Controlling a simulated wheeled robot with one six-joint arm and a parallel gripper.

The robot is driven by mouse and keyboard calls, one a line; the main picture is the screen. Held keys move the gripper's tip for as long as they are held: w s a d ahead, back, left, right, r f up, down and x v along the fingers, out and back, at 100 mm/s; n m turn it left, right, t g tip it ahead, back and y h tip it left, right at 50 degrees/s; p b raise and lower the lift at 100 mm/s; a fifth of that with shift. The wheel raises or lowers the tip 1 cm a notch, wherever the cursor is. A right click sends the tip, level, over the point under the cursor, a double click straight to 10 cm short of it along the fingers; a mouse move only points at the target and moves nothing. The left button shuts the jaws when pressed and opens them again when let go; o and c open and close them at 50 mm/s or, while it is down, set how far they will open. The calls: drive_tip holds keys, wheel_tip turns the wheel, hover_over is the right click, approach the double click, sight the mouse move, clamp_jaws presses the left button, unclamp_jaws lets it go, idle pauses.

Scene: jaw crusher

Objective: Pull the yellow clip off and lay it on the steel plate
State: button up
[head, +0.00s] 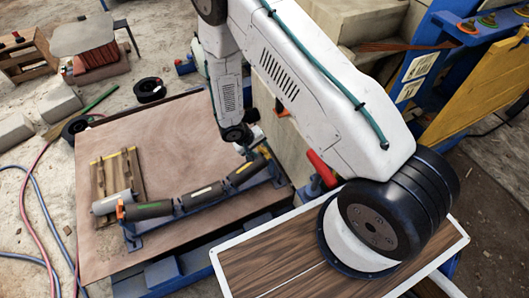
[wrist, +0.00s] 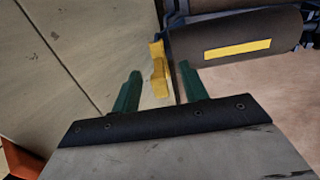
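The yellow clip (wrist: 158,72) stands at the end of a dark roller with a yellow label (wrist: 238,49), beside a thin upright edge. My gripper (wrist: 160,78) has its two green fingers apart, one on each side of the clip's lower part. I cannot tell whether either finger touches it. In the head view the clip (head: 264,150) is a small yellow spot by the far end of the roller row, and my arm hides most of the gripper. A broad flat brown plate (head: 110,240), which may be the steel plate, lies under the rollers.
A row of dark rollers (head: 205,194) sits on a blue frame, with an orange piece (head: 120,211) at its near end. A small wooden pallet (head: 118,178) lies left of it. A pale wall (wrist: 60,70) stands close left of my gripper. The plate's front left is clear.

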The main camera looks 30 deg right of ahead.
clamp_jaws()
drive_tip(key=v, duration=0.6)
idle(1.0)
drive_tip(key=shift+r, duration=0.1)
